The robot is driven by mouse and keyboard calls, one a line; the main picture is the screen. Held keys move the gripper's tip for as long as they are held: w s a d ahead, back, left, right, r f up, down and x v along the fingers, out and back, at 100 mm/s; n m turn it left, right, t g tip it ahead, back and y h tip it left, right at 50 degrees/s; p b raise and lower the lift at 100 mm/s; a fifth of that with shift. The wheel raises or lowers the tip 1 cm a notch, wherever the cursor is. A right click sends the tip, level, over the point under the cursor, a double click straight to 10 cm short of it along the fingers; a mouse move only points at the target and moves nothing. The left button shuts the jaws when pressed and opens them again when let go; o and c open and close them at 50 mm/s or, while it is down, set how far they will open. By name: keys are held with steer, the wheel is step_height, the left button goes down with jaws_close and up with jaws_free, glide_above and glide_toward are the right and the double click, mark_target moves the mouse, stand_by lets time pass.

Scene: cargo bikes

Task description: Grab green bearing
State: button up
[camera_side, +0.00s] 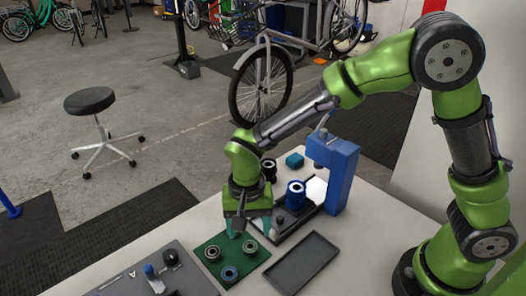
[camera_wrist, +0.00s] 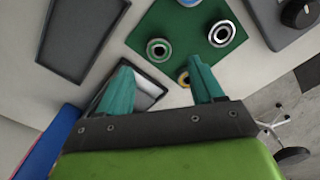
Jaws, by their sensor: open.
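The green mat (camera_side: 233,257) lies on the table with several ring-shaped bearings on it. The bearing that looks green (camera_wrist: 159,49) has a greenish ring around a dark hole. In the side view it seems to be the right-hand bearing (camera_side: 250,247). A bearing with a grey-blue ring (camera_wrist: 222,33) and a yellowish one (camera_wrist: 183,77), partly hidden by a finger, also show. A blue-ringed bearing (camera_side: 229,273) lies at the mat's near side. My gripper (camera_side: 250,228) points down above the mat's far right part, open and empty. In the wrist view its teal fingertips (camera_wrist: 160,66) lie just below the greenish bearing.
An empty dark tray (camera_side: 300,262) lies right of the mat. A blue press (camera_side: 338,175) and a blue-black cylindrical part (camera_side: 295,195) stand behind. A grey board (camera_side: 185,277) with tools and a black knob lies left of the mat.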

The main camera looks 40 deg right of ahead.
mark_target(250, 246)
steer(key=f, duration=0.5)
steer(key=shift+s+a, duration=0.15)
steer(key=shift+s, duration=0.05)
steer(key=c, duration=1.2)
steer(key=shift+o, duration=0.2)
steer(key=shift+r, duration=0.15)
